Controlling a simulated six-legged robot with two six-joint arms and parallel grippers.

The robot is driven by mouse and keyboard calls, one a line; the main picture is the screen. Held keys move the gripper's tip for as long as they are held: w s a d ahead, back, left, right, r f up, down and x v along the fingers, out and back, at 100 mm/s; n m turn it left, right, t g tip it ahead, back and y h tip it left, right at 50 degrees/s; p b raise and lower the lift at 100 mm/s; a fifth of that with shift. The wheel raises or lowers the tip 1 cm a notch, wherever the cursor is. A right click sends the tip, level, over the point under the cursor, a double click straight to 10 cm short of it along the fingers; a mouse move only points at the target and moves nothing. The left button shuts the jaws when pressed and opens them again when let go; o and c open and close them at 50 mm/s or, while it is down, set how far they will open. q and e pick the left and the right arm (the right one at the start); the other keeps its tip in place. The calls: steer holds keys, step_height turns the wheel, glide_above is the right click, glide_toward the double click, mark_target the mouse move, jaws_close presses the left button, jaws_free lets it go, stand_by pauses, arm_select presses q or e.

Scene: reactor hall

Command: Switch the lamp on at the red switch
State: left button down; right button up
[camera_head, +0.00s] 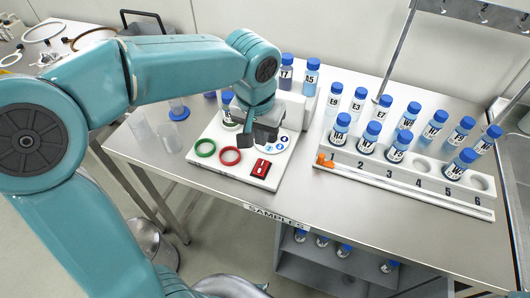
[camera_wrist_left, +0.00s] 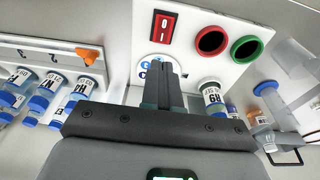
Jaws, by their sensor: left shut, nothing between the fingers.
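The red switch (camera_head: 261,168) is a small red rocker in the front right part of a white panel (camera_head: 222,174) on the steel table. It also shows in the left wrist view (camera_wrist_left: 161,30), marked with a line and a circle. My left gripper (camera_head: 264,138) is shut and empty, pointing down over the panel, behind the switch in the head view. In the left wrist view, its closed fingers (camera_wrist_left: 161,66) overlap a round white disc with blue marks, and the switch lies beyond their tips, apart from them. I cannot pick out the lamp. My right gripper is not in view.
A red ring (camera_head: 229,156) and a green ring (camera_head: 205,148) are on the panel left of the switch. A white rack (camera_head: 400,179) with several blue-capped bottles and an orange piece (camera_head: 324,160) stands to the right. A clear beaker (camera_head: 170,138) stands left.

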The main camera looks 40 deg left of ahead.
mark_target(264, 161)
arm_select(q)
steer(key=f, duration=0.5)
steer(key=w+f, duration=0.1)
steer(key=f, duration=0.2)
steer(key=shift+a, duration=0.15)
steer(key=shift+w+f, duration=0.1)
steer(key=shift+f, duration=0.2)
steer(key=shift+a+f, duration=0.15)
steer(key=shift+f, duration=0.05)
